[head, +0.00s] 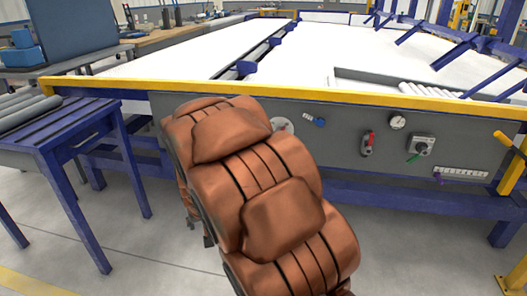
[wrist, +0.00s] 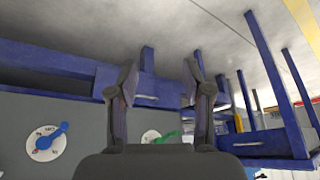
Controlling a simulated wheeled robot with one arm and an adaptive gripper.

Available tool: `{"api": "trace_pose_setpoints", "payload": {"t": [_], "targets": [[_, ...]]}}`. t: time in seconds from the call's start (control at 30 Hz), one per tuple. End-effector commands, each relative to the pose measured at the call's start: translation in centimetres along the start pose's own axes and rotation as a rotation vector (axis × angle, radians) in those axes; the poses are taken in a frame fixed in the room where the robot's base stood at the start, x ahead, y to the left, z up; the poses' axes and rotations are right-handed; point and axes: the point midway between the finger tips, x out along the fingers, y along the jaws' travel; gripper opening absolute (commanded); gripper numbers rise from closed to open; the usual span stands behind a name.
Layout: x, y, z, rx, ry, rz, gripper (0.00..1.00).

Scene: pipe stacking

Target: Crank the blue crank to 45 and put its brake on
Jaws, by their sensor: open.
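In the head view a blue crank (head: 320,122) sits on the grey front panel, just right of my brown arm. In the wrist view a blue crank (wrist: 47,141) lies across a round white dial (wrist: 36,152) at the lower left. Its handle points to the upper right; the dial marks are too small to read surely. My gripper (wrist: 160,75) is open and empty, to the right of this dial and apart from it. My arm hides the gripper in the head view. I cannot tell which part is the crank's brake.
The grey panel (head: 340,160) also carries a red handle (head: 368,140), a gauge (head: 397,122) and a green lever (head: 413,158). Another dial with a green handle (wrist: 166,137) shows behind my gripper. A blue table (head: 75,130) with grey pipes stands left. The floor in front is clear.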

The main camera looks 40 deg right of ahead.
Motion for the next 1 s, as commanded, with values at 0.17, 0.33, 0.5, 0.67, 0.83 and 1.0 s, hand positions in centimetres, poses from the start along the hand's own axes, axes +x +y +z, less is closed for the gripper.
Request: {"api": "trace_pose_setpoints", "payload": {"t": [0.17,0.33,0.5,0.67,0.83,1.0], "targets": [[4.0,3.9,-6.7,0.072,0.186,0.075,0.5],[6.9,8.2,-12.2,0.124,0.367,0.16,0.5],[8.9,13.1,-16.4,0.159,0.546,0.26,0.5],[10.0,17.8,-19.1,0.18,0.708,0.363,0.5],[10.7,22.5,-20.4,0.187,0.861,0.479,0.5],[10.5,25.5,-20.8,0.183,0.978,0.567,0.5]]}}
